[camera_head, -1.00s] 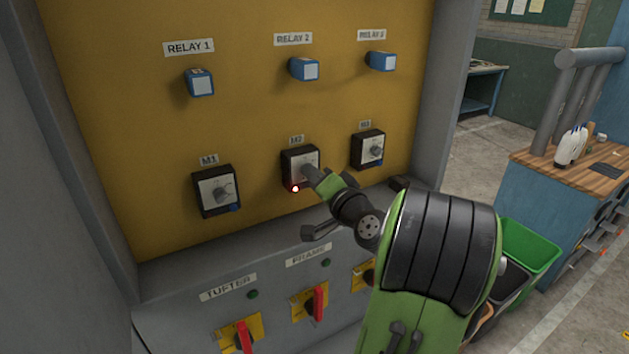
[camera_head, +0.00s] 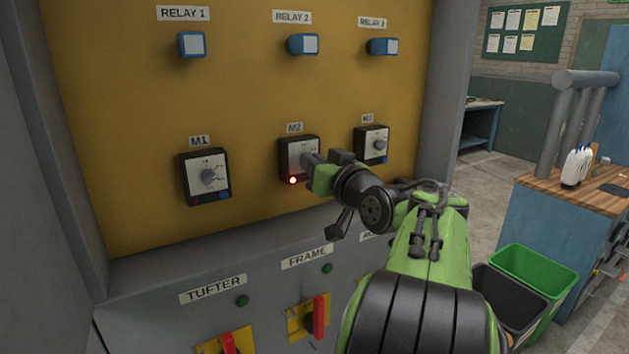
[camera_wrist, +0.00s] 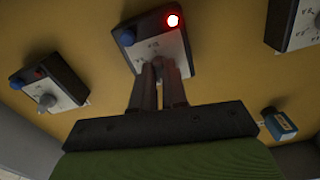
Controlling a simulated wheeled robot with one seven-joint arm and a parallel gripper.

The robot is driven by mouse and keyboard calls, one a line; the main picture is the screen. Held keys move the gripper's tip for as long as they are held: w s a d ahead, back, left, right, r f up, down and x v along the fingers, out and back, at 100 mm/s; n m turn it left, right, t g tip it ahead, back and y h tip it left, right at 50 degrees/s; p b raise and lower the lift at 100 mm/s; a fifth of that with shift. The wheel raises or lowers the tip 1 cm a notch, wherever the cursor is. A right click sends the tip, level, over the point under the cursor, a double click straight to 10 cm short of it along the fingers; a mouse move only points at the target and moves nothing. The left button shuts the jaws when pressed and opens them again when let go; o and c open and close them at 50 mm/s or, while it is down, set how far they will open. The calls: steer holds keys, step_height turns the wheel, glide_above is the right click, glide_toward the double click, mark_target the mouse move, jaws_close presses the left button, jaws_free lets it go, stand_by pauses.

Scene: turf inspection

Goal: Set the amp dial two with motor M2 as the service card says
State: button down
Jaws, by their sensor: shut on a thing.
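The M2 amp dial (camera_head: 292,160) is a black box with a pale face under the M2 label (camera_head: 294,127) on the yellow panel. Its red lamp (camera_head: 292,180) is lit. My gripper (camera_head: 312,160) reaches it from the right, its fingers shut on the knob, which they mostly hide. In the wrist view the two fingers (camera_wrist: 160,72) meet at the face of the M2 dial (camera_wrist: 148,48), with the lit red lamp and a blue button above. The scale marks are too small to read. No service card can be made out.
The M1 dial (camera_head: 206,176) is to the left and the M3 dial (camera_head: 372,145) close to the right. Blue relays (camera_head: 303,44) sit above. Red switch handles (camera_head: 319,316) stick out below. A workbench (camera_head: 560,215) and a green bin (camera_head: 537,272) stand at right.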

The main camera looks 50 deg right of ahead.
steer(key=shift+f+n+b, duration=0.1)
steer(key=shift+n+b, duration=0.6)
steer(key=shift+n, duration=0.1)
steer(key=c, duration=1.2)
jaws_free()
steer(key=shift+o, duration=0.2)
steer(key=shift+s, duration=0.1)
steer(key=b+v, duration=0.1)
steer(key=v, duration=1.4)
steer(key=shift+s, duration=0.3)
steer(key=shift+a, duration=0.1)
